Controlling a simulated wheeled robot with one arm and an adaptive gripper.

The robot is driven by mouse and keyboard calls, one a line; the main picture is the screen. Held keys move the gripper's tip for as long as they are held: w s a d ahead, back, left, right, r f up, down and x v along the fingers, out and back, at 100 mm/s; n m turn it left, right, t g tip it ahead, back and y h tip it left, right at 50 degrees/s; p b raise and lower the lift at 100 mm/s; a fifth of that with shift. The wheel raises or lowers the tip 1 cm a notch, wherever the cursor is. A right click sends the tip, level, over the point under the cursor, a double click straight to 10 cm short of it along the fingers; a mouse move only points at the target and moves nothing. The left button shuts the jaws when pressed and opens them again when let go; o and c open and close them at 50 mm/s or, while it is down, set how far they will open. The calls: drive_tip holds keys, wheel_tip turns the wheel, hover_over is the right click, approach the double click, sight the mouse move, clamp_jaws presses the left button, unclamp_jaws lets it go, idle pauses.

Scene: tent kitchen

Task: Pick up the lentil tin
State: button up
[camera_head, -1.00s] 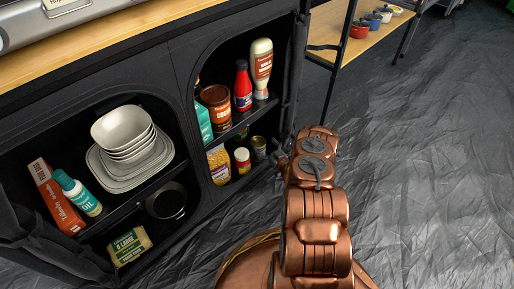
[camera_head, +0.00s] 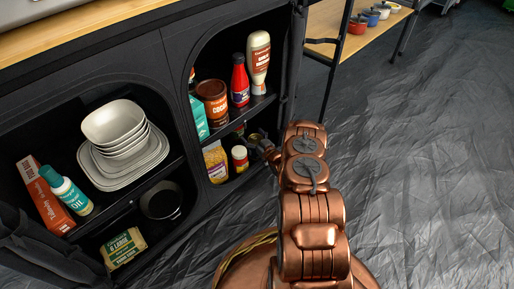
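A small tin (camera_head: 254,138), most likely the lentil tin, stands on the lower shelf of the right cabinet opening, at its right end. Its label is too small to read, and my gripper hides part of it. My copper-coloured arm reaches from the bottom of the view towards that shelf. My gripper (camera_head: 266,149) is at the opening, right at the tin in the picture. The fingers are small, dark and mostly hidden, so I cannot tell whether they are open or touch the tin.
A red-and-white jar (camera_head: 240,159) and a yellow-and-purple packet (camera_head: 216,162) stand left of the tin. The upper shelf above holds a cocoa tin (camera_head: 212,103), a red bottle (camera_head: 240,82) and a sauce bottle (camera_head: 258,62). The dark floor (camera_head: 420,170) to the right is clear.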

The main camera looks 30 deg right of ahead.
drive_tip(key=c, duration=1.5)
drive_tip(key=shift+c, duration=0.2)
drive_tip(key=shift+r, duration=0.15)
